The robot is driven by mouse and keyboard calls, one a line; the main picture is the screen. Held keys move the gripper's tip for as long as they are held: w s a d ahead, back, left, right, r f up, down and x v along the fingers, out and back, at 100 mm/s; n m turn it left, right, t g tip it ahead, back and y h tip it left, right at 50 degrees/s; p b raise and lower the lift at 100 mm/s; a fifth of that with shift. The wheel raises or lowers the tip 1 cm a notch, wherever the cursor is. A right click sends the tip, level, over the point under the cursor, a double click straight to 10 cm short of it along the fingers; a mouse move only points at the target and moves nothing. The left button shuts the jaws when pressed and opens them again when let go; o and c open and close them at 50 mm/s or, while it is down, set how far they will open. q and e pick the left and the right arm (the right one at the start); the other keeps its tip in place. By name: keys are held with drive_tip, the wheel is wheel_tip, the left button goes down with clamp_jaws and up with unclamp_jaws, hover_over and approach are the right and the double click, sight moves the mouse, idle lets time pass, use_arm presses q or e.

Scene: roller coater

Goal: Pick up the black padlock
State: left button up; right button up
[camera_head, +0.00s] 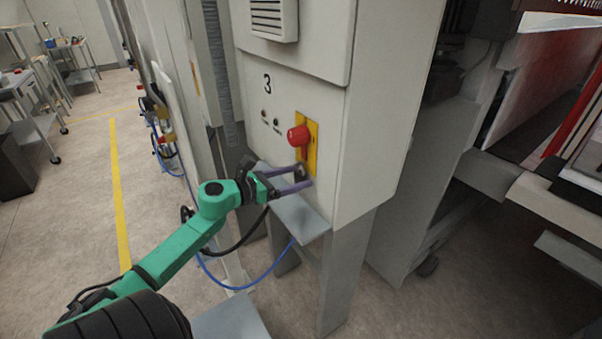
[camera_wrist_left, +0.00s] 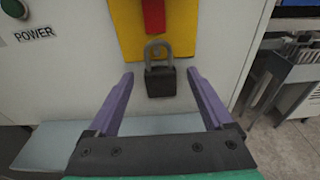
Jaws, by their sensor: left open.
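The black padlock (camera_wrist_left: 160,80) shows in the left wrist view, upright with its grey shackle on top, in front of the white cabinet face and the lower edge of the yellow plate (camera_wrist_left: 178,28). In the head view the padlock (camera_head: 300,171) is small and partly hidden by the gripper. My left gripper (camera_head: 305,178) is open, its two purple fingers pointing at the cabinet. In the left wrist view the fingertips (camera_wrist_left: 160,74) lie to either side of the padlock with a gap on both sides. I cannot tell how deep the padlock sits between them. My right gripper is not in view.
A red knob (camera_head: 298,135) sits on the yellow plate above the padlock. A grey shelf (camera_head: 297,214) juts out below the gripper. A blue hose (camera_head: 245,286) hangs under my arm. The floor at left is open, with a yellow line (camera_head: 119,200).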

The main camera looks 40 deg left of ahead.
use_arm(q)
drive_tip(key=shift+s, duration=0.15)
drive_tip(key=c, duration=0.4)
clamp_jaws()
drive_tip(key=shift+r, duration=0.15)
